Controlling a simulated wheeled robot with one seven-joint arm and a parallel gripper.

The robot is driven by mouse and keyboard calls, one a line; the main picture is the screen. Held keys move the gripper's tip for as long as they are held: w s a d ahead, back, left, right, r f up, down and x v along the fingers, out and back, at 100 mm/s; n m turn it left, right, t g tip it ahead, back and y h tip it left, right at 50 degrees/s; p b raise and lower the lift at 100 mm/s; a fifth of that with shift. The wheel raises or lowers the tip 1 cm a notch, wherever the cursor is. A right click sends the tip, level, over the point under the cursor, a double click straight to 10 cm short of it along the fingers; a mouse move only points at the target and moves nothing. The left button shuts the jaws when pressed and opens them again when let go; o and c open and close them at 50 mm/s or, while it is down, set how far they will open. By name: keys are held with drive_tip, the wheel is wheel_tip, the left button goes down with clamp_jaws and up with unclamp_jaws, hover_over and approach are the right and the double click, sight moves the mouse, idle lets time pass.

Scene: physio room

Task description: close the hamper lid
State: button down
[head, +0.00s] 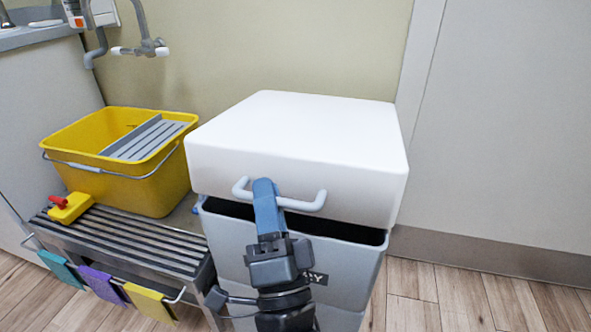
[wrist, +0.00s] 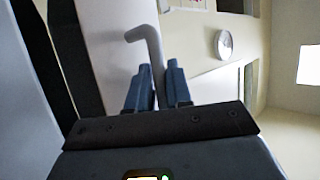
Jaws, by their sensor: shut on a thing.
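The hamper has a white lid (head: 300,140) with a light grey bar handle (head: 308,203) on its front. The lid sits over the grey hamper body (head: 232,247), with a dark gap between the lid's front edge and the rim. My gripper (head: 266,197) is shut on the handle near its left part. In the wrist view the two blue fingers (wrist: 157,88) stand on either side of the grey handle (wrist: 151,57). The gripper hides part of the hamper's front and its lettering.
A yellow bucket (head: 95,185) with a grey wringer stands on a slatted metal rack (head: 130,243) left of the hamper. Coloured cloths (head: 100,283) hang from the rack's front. A wall is close behind. Wooden floor (head: 460,297) is free at the right.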

drive_tip(key=shift+s+d+f+b, duration=0.15)
drive_tip(key=shift+f+b, duration=0.6)
drive_tip(key=shift+f, duration=0.65)
drive_tip(key=shift+s+a+f+b, duration=0.1)
drive_tip(key=shift+f+b, duration=0.65)
drive_tip(key=shift+f, duration=0.75)
drive_tip(key=c, duration=1.1)
unclamp_jaws()
drive_tip(key=shift+s, duration=0.1)
drive_tip(key=v, duration=0.7)
drive_tip(key=shift+s+p, duration=0.35)
drive_tip(key=shift+p, duration=0.05)
